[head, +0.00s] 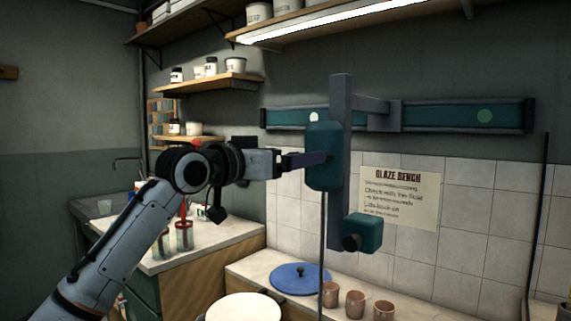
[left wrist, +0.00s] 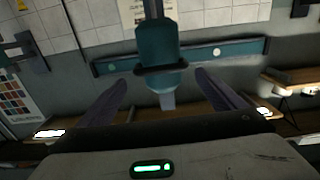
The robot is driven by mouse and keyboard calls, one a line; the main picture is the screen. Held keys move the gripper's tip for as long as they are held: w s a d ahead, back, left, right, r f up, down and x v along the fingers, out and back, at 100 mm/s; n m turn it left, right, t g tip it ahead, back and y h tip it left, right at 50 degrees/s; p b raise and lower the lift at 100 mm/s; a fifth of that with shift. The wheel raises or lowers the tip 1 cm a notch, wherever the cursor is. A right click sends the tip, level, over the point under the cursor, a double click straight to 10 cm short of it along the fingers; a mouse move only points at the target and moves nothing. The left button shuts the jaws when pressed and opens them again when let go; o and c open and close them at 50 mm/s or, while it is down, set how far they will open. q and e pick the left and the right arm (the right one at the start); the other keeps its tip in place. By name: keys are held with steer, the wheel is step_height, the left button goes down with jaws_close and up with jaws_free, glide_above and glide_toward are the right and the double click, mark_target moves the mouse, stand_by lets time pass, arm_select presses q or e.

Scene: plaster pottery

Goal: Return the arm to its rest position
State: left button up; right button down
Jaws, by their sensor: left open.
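My left arm comes in from the left in the head view. Its gripper (head: 308,159) points right, with its fingertips at the teal block (head: 322,172) on the grey post (head: 340,110) of a wall-mounted fixture. In the left wrist view the two fingers (left wrist: 161,78) are spread apart, and the teal body (left wrist: 160,62) shows between and beyond them. A gap shows on both sides, so nothing is gripped. I cannot tell how far the fingertips are from the block. My right gripper is in neither view.
The fixture hangs from a teal wall rail (head: 440,115), with a thin rod reaching down. Below are a blue lid (head: 295,277), several clay cups (head: 355,304) and a round white top (head: 243,308). A counter (head: 215,245) with jars and shelves (head: 215,84) stand behind my arm.

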arm_select(q)
steer(key=shift+s+a, duration=0.3)
steer(key=shift+s, duration=0.1)
steer(key=s+a+f+n+g+y, duration=0.1)
steer(key=s+f, duration=0.2)
steer(key=f, duration=1.3)
steer(key=s+a+f+n+g+y, duration=0.15)
steer(key=s+f, duration=0.25)
steer(key=f, duration=1.2)
steer(key=s+a+f+n+y, duration=0.2)
steer(key=s+f, duration=0.1)
steer(key=f, duration=1.2)
steer(key=s+a+f+g+y, duration=0.1)
steer(key=s+a+f, duration=0.1)
steer(key=s+f, duration=0.5)
steer(key=s+a+f+g+y, duration=0.1)
steer(key=s+a+f, duration=0.2)
steer(key=s+f, duration=0.5)
steer(key=s+a+f+g+y, duration=0.1)
steer(key=s+a+f, duration=0.2)
steer(key=s, duration=1.4)
step_height(320, 180, down, 4)
steer(key=shift+s+a+f+n+g+y, duration=0.2)
steer(key=shift+s+n+g+y, duration=0.1)
steer(key=shift+n+g+y, duration=0.05)
